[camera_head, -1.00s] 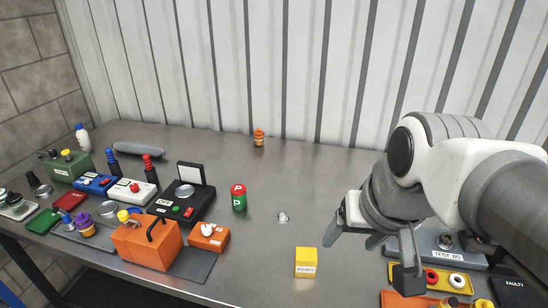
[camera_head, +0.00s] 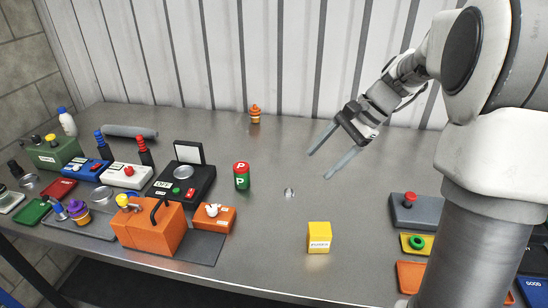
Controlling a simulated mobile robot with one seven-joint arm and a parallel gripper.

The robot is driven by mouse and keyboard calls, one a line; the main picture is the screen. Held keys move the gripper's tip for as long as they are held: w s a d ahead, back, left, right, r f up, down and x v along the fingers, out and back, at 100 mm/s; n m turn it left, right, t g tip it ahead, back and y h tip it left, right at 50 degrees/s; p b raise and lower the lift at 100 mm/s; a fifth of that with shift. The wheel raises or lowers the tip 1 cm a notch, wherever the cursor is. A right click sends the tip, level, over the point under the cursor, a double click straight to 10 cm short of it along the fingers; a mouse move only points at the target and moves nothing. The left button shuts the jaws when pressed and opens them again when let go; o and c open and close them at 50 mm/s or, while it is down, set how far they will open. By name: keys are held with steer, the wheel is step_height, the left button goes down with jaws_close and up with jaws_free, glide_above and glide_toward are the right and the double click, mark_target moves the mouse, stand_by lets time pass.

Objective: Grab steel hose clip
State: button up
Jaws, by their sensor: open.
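A small shiny silver piece, which looks like the steel hose clip (camera_head: 289,193), lies on the bare middle of the metal bench. It is too small to make out its exact shape. My gripper (camera_head: 319,165) is above the bench, up and to the right of the clip in the picture. Its two long fingers are spread apart with nothing between them and point down and left. The gripper does not touch the clip.
A yellow cube (camera_head: 319,238) stands in front of the clip, and a red-and-green can (camera_head: 242,176) to its left. An orange box (camera_head: 150,229) and several control boxes crowd the left. A grey box with a red button (camera_head: 415,211) sits at right. The bench (camera_head: 275,240) is clear around the clip.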

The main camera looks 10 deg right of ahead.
mark_target(291, 191)
steer(key=w+d+f+m+t+y, duration=0.1)
steer(key=w+d+f+m+y, duration=0.1)
steer(key=w+d+f+m, duration=0.1)
steer(key=w+d+f+m+y+b, duration=0.1)
steer(key=w+d+f+m+y, duration=0.1)
steer(key=f, duration=0.6)
steer(key=w+d+f+m+t+y+b, duration=0.1)
steer(key=w+d+f+m+y, duration=0.1)
steer(key=w+d+f, duration=0.3)
steer(key=shift+w+d+f+m+t, duration=0.1)
steer(key=shift+d+m+t, duration=0.05)
steer(key=shift+d+m, duration=0.4)
steer(key=shift+w+d+f+m+t, duration=0.15)
steer(key=shift+d+m, duration=0.2)
steer(key=shift+d, duration=0.4)
steer(key=shift+f, duration=0.1)
steer(key=x, duration=1.7)
steer(key=shift+w+a, duration=0.1)
steer(key=shift+w, duration=0.05)
jaws_close()
